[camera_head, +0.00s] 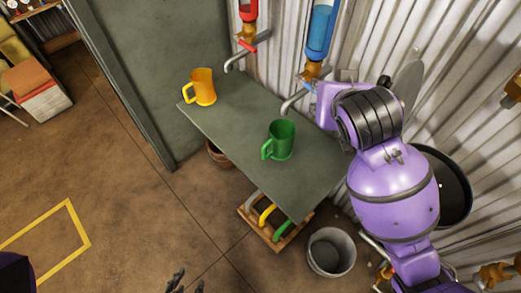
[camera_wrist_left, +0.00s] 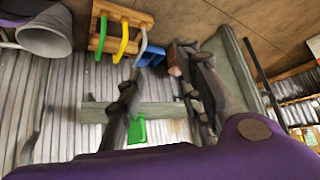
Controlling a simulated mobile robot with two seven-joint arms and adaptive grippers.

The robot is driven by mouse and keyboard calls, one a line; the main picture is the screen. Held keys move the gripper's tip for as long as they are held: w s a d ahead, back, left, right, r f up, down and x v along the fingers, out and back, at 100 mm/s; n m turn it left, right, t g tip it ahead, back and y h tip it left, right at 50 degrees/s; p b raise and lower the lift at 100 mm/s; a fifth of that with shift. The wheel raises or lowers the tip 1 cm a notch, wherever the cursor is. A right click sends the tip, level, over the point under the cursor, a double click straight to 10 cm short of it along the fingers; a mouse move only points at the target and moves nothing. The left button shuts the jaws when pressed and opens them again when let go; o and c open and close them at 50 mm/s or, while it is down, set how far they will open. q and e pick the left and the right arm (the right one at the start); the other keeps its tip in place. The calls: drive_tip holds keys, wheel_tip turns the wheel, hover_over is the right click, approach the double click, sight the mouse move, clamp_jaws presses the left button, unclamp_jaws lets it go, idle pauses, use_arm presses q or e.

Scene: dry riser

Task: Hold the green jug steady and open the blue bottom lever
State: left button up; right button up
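The green jug (camera_head: 281,140) stands upright on the grey-green shelf (camera_head: 235,125), its handle toward the left. A green shape (camera_wrist_left: 137,130), probably this jug, shows between the fingers in the left wrist view. My left gripper (camera_head: 182,283) is low in the head view, well apart from the jug. Its fingers are spread and empty in the left wrist view (camera_wrist_left: 157,66). My right gripper's fingers are hidden.
An orange jug (camera_head: 202,87) stands at the shelf's far left end, below a red-filled pipe (camera_head: 248,12). A wooden rack with coloured handles (camera_head: 266,228) and a grey bucket (camera_head: 331,252) are on the floor below the shelf. The floor at left is mostly clear.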

sight(263, 148)
use_arm(q)
drive_tip(key=w+r+m+t, duration=0.2)
drive_tip(key=w+m+t, duration=0.35)
drive_tip(key=w, duration=1.25)
drive_tip(key=w+r+m+t, duration=0.2)
drive_tip(key=w+m, duration=0.7)
drive_tip(key=w, duration=0.9)
drive_tip(key=w+d+r+m+t+h, duration=0.25)
drive_tip(key=w+d+m, duration=0.3)
drive_tip(key=m, duration=0.55)
drive_tip(key=s+d+f+m+g+h, duration=0.25)
drive_tip(key=s+d+m+h, duration=0.4)
drive_tip(key=m, duration=0.95)
drive_tip(key=shift+f+x, duration=0.15)
drive_tip(key=shift+x, duration=2.25)
drive_tip(key=shift+f+x, duration=0.15)
drive_tip(key=shift+x, duration=2.3)
drive_tip(key=shift+s+d, duration=0.15)
drive_tip(key=shift+c, duration=0.5)
